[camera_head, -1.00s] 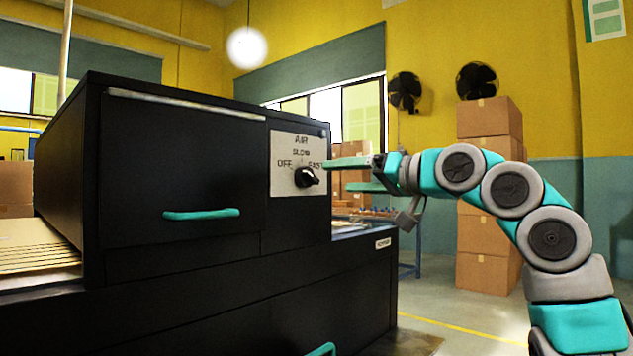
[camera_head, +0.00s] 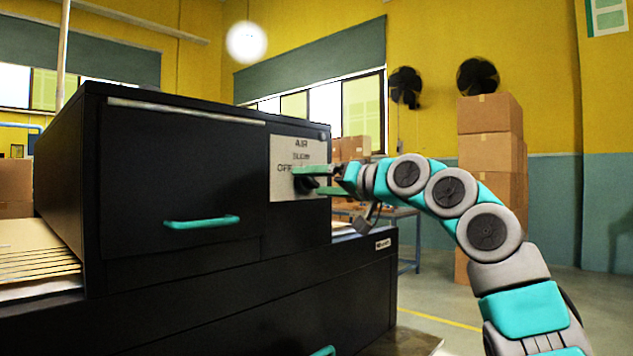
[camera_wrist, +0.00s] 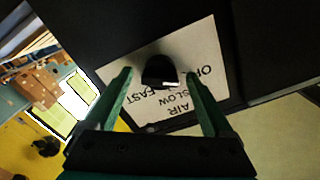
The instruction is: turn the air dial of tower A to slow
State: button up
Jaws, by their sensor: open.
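The air dial (camera_head: 306,184) is a black knob on a white plate (camera_head: 283,187) marked AIR, OFF, SLOW and FAST, on the front of a black cabinet. The dial also shows in the wrist view (camera_wrist: 159,73), where the plate appears upside down. My gripper (camera_head: 307,180) is open, its two green fingers reaching to the dial from the right. In the wrist view my gripper (camera_wrist: 160,80) has one finger on each side of the knob, with gaps visible. The fingers partly hide the knob and lettering in the head view, and I cannot tell where its pointer aims.
The black cabinet (camera_head: 180,265) has a drawer with a teal handle (camera_head: 202,222). Flat brown sheets (camera_head: 40,255) lie at its left. Stacked cardboard boxes (camera_head: 490,130) and two wall fans stand behind my arm. The floor at right is open.

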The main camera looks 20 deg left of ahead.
jog(key=shift+c, duration=0.3)
jog(key=c, duration=1.3)
